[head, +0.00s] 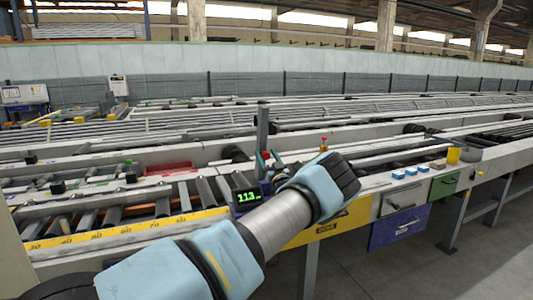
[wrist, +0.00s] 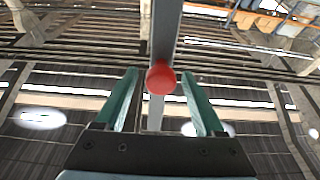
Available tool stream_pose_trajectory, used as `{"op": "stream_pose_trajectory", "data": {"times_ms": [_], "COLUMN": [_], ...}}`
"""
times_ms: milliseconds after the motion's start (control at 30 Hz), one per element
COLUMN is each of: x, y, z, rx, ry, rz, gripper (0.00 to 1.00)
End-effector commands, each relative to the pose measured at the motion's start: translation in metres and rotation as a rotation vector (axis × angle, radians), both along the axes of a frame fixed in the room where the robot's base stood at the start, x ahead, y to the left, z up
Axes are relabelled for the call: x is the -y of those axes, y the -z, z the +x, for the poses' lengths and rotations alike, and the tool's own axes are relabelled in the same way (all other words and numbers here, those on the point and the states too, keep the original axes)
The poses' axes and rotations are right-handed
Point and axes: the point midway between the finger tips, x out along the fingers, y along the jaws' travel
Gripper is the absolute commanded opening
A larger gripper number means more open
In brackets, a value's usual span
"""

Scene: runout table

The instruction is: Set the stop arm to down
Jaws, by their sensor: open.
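The stop arm (head: 263,127) is a grey bar standing upright above the runout table (head: 130,232) in the head view. In the wrist view the grey bar (wrist: 166,30) runs down the middle, with a round red knob (wrist: 160,77) on it. My gripper (wrist: 160,74) is open, its two green fingers on either side of the knob, with a gap on each side. I cannot tell how deep the knob sits between them. In the head view my gripper (head: 268,160) is beside the bar, and my forearm hides part of the table front.
A display (head: 247,198) reading 113 sits below the bar, beside a yellow ruler strip (head: 125,235). A red tray (head: 169,169) lies behind. Blue blocks (head: 404,172), a yellow cup (head: 453,155) and a small red-topped fitting (head: 324,144) stand to the right. Drawers (head: 400,226) hang below.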

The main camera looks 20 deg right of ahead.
Motion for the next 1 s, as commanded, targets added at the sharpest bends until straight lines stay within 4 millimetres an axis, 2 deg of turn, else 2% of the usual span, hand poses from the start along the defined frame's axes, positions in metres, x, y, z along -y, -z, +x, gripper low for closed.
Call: {"op": "stream_pose_trajectory", "data": {"times_ms": [333,900,1000], "x": [-0.0004,-0.0006,-0.0006], "y": [-0.0010,-0.0011,-0.0011], "z": [0.0032,0.0031,0.0031], "rx": [0.000,0.000,0.000], "ry": [0.000,0.000,-0.001], "rz": [0.000,0.000,0.000], "gripper": [0.70,0.06,0.00]}}
